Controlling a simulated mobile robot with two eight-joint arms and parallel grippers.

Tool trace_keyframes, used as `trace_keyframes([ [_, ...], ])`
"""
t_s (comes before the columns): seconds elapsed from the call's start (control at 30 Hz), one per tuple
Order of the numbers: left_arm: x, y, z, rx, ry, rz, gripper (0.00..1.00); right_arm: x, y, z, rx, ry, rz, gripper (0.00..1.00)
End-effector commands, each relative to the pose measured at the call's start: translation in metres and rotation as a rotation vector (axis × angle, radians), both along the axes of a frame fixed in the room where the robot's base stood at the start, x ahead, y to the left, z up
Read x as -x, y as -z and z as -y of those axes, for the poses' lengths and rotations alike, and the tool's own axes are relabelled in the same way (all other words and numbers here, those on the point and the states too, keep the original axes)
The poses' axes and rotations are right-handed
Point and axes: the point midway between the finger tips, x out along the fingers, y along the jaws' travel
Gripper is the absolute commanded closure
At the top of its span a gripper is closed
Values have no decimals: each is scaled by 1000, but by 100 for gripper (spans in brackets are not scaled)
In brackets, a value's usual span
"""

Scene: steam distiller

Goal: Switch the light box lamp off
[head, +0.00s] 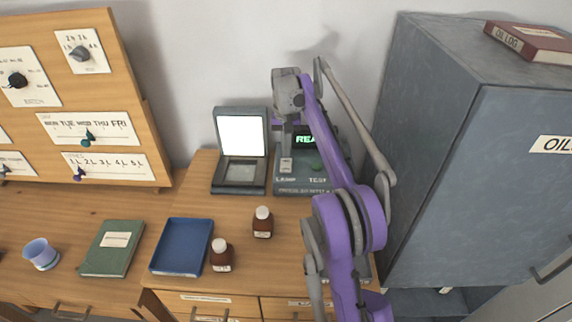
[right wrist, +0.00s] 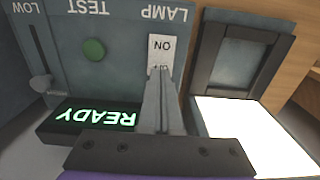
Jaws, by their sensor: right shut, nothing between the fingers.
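The light box (head: 240,170) stands at the back of the wooden table, and its upright panel (head: 241,136) glows bright white. The lit panel also shows in the right wrist view (right wrist: 250,132). Beside it is a grey control unit (head: 300,189) with the LAMP switch plate (head: 286,165) at its left. In the right wrist view the plate (right wrist: 161,48) reads ON at one end; its other end is partly hidden by my fingers. My right gripper (right wrist: 161,72) is shut and empty, its tips at the plate; contact cannot be told. My left gripper is not in view.
The control unit also has a green TEST button (right wrist: 93,49), a slider (right wrist: 41,84) and a lit READY display (right wrist: 95,117). Two brown bottles (head: 263,222) (head: 221,255) and a blue tray (head: 182,246) stand in front. A grey cabinet (head: 460,180) stands at the right.

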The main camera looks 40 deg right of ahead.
Motion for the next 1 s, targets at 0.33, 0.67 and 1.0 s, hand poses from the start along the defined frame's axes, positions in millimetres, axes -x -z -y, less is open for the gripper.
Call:
trace_keyframes([
  [0.33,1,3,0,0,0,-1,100,0,6,0,0,0,0,100],
  [0.67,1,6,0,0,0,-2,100,0,11,0,0,0,0,100],
  [1.0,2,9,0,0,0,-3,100,0,16,0,0,0,0,100],
])
